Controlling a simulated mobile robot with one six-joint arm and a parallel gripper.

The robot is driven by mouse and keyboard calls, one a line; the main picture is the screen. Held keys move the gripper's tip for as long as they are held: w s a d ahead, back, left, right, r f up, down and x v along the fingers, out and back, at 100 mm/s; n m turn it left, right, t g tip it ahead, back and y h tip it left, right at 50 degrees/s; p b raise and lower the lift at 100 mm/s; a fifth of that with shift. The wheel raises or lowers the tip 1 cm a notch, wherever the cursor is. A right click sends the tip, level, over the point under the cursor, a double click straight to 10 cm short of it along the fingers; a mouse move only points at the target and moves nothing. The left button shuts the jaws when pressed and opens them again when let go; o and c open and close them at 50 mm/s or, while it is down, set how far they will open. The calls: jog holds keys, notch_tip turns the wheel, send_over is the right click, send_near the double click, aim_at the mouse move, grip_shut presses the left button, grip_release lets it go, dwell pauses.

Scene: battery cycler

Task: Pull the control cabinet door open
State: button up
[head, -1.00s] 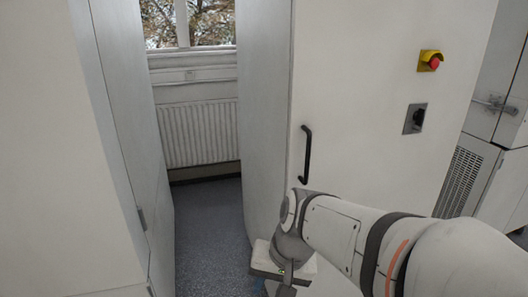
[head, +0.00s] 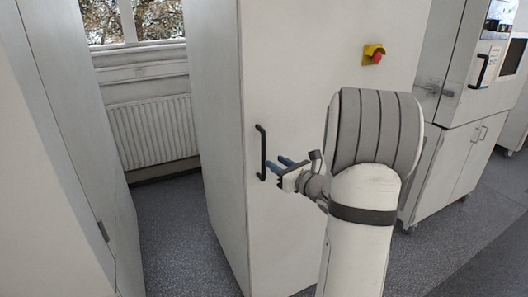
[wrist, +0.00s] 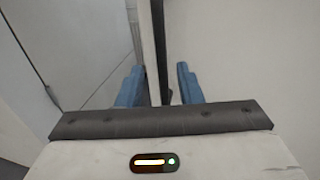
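The control cabinet (head: 222,110) is tall and off-white. Its front door (head: 305,75) looks closed. A black vertical bar handle (head: 262,152) is near the door's left edge. My gripper (head: 274,161) is at the lower half of the handle, with its blue fingers pointing at the door. In the wrist view, my gripper (wrist: 159,80) is open, and the dark handle (wrist: 160,45) runs upright between the two fingers, with gaps visible on both sides. Whether a fingertip touches the door cannot be told. My arm hides the door's right part.
A red emergency stop on a yellow plate (head: 374,53) is high on the door. Another cabinet (head: 45,150) stands at the left, across a narrow floor gap (head: 180,230). A radiator (head: 153,130) is below the window. Equipment (head: 450,165) stands at the right, with open floor before it.

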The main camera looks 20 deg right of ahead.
jog(key=p, duration=0.2)
send_over(264, 176)
jog(key=shift+w+d, duration=0.1)
jog(key=shift+w, duration=0.3)
jog(key=shift+c, duration=0.4)
grip_shut()
